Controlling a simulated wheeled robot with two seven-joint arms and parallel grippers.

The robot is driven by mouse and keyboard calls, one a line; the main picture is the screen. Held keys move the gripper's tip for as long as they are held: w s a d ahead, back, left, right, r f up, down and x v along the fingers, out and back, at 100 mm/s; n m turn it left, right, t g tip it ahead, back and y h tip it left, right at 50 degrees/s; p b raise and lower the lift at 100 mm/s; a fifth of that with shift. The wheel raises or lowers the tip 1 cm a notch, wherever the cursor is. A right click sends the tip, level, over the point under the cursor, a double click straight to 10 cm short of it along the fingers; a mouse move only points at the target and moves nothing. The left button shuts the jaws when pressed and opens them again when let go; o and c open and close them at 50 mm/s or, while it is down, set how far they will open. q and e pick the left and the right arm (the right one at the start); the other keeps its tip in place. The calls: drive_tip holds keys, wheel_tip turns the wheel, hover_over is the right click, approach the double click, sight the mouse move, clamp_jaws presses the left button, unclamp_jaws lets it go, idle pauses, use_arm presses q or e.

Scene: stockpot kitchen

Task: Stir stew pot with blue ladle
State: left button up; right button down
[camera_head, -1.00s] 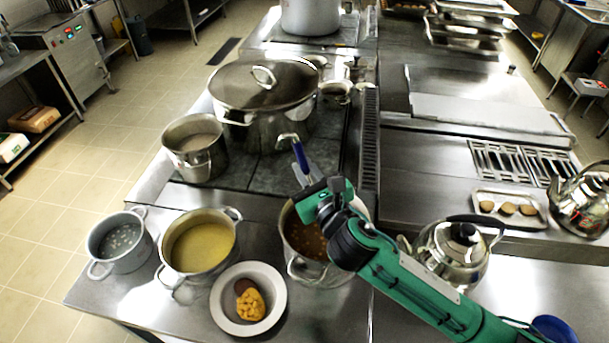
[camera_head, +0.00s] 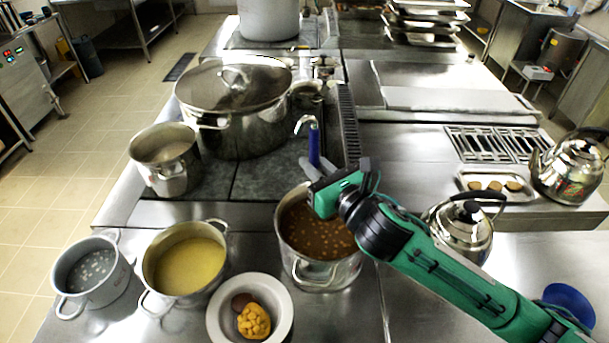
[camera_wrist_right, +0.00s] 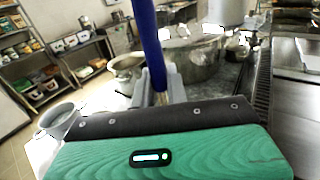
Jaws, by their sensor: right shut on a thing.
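The stew pot (camera_head: 325,277) is a steel pot of brown stew with pale beans, at the front centre of the counter in the head view. My right gripper (camera_head: 318,170) is above the pot's far rim, shut on the blue ladle (camera_head: 314,146). The ladle's blue handle stands nearly upright with a metal hook on top; the handle also shows in the right wrist view (camera_wrist_right: 146,40), between the grey fingers (camera_wrist_right: 164,85). The ladle's lower end is hidden behind my gripper, so I cannot tell whether it is in the stew. My left gripper is out of view.
A pot of yellow soup (camera_head: 186,265), a grey pot (camera_head: 92,275) and a white bowl (camera_head: 283,325) stand left of the stew pot. A kettle (camera_head: 462,235) stands close behind my right arm. A large lidded stockpot (camera_head: 240,135) stands farther back.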

drive_tip(key=w+d+f+m+b, duration=0.1)
drive_tip(key=w+d+m+b, duration=0.2)
drive_tip(key=w+d+m, duration=0.7)
drive_tip(key=w+d+f+m+b, duration=0.2)
drive_tip(key=d+f+m+b, duration=0.6)
drive_tip(key=m, duration=0.2)
drive_tip(key=shift+w+d+f, duration=0.15)
drive_tip(key=shift+w+f, duration=0.05)
drive_tip(key=shift+f, duration=0.2)
idle(0.4)
idle(1.2)
